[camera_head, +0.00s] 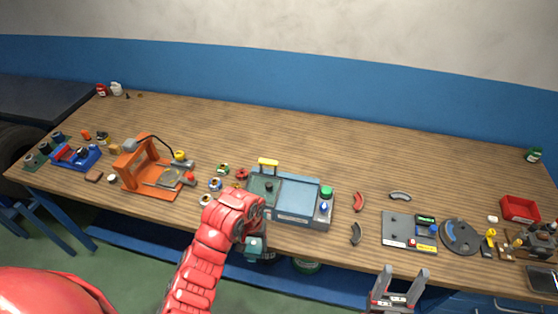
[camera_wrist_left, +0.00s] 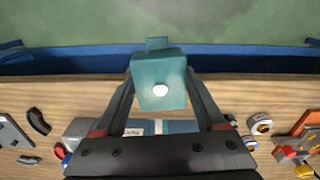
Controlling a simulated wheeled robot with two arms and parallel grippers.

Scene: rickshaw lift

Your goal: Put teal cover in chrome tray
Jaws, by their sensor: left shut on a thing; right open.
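The teal cover (camera_head: 256,247) is a small box-like piece with a pale round spot, seen large in the left wrist view (camera_wrist_left: 150,72). My left gripper (camera_wrist_left: 161,85) is shut on it, with a finger on each side. In the head view the cover hangs over or just beyond the table's front edge, in front of the blue-grey station. My right gripper (camera_head: 404,271) is open and empty at the front edge, right of centre. A shiny-rimmed dark tray (camera_head: 543,279) lies at the far right; I cannot tell whether it is the chrome tray.
The blue-grey station (camera_head: 294,219) stands behind my left gripper. An orange frame (camera_head: 137,178) stands to its left. A grey plate (camera_head: 399,230), a dark disc (camera_head: 460,236) and a red bin (camera_head: 520,209) are on the right. The table's back middle is clear.

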